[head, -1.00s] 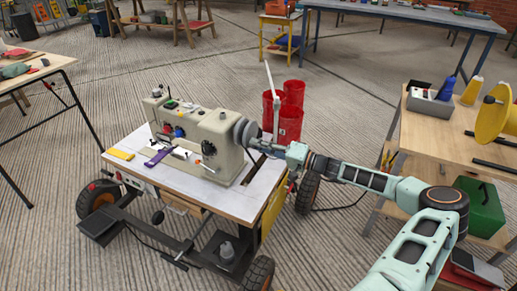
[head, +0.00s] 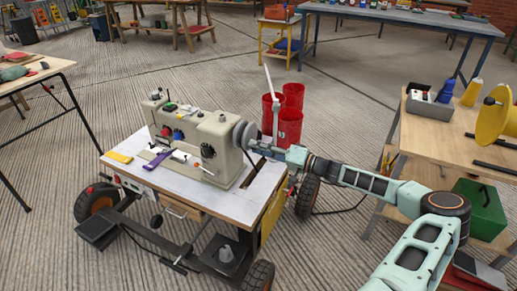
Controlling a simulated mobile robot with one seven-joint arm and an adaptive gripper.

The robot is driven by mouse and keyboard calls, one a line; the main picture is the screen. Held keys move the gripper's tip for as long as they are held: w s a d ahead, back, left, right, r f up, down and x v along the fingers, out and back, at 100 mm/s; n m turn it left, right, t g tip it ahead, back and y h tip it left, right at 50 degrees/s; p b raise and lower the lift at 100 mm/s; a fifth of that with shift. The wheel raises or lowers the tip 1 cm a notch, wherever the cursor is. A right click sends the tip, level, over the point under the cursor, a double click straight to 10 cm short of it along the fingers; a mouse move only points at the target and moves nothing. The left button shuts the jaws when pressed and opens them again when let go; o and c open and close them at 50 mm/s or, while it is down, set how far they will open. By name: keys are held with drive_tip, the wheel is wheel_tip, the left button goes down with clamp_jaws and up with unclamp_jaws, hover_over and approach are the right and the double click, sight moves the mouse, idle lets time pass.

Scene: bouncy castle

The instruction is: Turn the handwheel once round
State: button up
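A beige sewing machine (head: 212,146) stands on a white-topped wheeled table (head: 211,194) in the middle of the head view. Its grey handwheel (head: 243,134) is on the right end of the machine. My gripper (head: 258,145) reaches in from the right, with its fingers at the handwheel's rim. The fingers are small and partly merge with the wheel, so I cannot tell whether they are closed on it.
Red bins (head: 289,122) stand behind the gripper. A wooden bench (head: 468,136) with a yellow spool (head: 493,115) is at the right. A purple item (head: 158,159) and a yellow item (head: 119,157) lie on the machine's table. Striped floor is open behind.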

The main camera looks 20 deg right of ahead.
drive_tip(key=v, duration=1.2)
